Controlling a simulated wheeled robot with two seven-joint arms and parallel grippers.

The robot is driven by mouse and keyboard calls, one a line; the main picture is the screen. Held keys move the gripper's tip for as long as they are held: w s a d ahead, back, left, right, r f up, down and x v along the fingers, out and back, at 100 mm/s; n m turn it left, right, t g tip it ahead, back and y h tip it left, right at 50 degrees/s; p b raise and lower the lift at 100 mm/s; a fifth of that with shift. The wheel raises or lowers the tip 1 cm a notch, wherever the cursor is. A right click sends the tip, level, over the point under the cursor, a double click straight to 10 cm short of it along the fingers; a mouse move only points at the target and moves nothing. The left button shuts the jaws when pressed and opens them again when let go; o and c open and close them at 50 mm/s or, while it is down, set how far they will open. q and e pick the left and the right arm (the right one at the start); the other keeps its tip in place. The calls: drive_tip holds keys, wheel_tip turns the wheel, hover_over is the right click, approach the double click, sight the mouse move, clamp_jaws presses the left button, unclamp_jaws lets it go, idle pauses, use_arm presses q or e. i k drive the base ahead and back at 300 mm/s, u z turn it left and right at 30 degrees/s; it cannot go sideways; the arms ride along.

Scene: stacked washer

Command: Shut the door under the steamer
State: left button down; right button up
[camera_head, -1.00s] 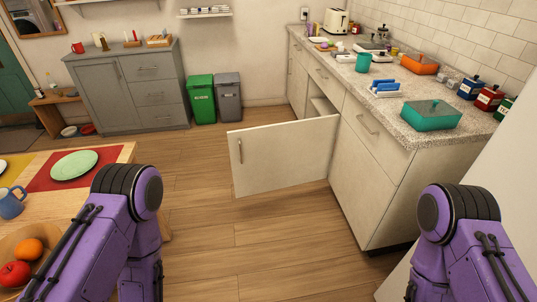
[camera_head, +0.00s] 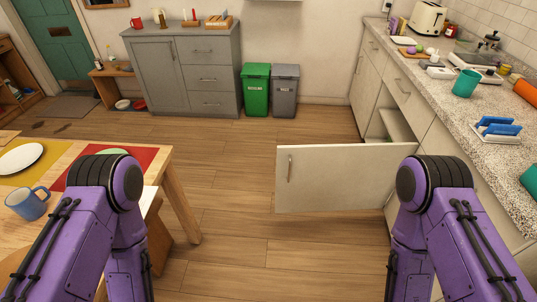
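A cream cabinet door (camera_head: 335,180) stands wide open in the head view, swung out from the counter on the right over the wood floor. Its handle (camera_head: 290,169) is near the door's free left edge. The open cabinet (camera_head: 396,127) shows a shelf inside, behind the door. My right arm covers the door's lower right end. I cannot clearly pick out a steamer among the things on the counter. Only upper parts of my two purple arms show, one on each side of the view; both grippers are out of sight.
The speckled counter (camera_head: 472,112) holds a teal cup (camera_head: 466,83), a blue-and-white rack (camera_head: 497,129) and a toaster (camera_head: 428,18). A wooden table (camera_head: 170,172) stands at left. Green (camera_head: 256,90) and grey (camera_head: 285,90) bins stand at the back. Floor between table and door is clear.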

sight(310, 178)
drive_tip(key=z, duration=0.25)
drive_tip(key=i, duration=1)
drive_tip(key=z, duration=0.45)
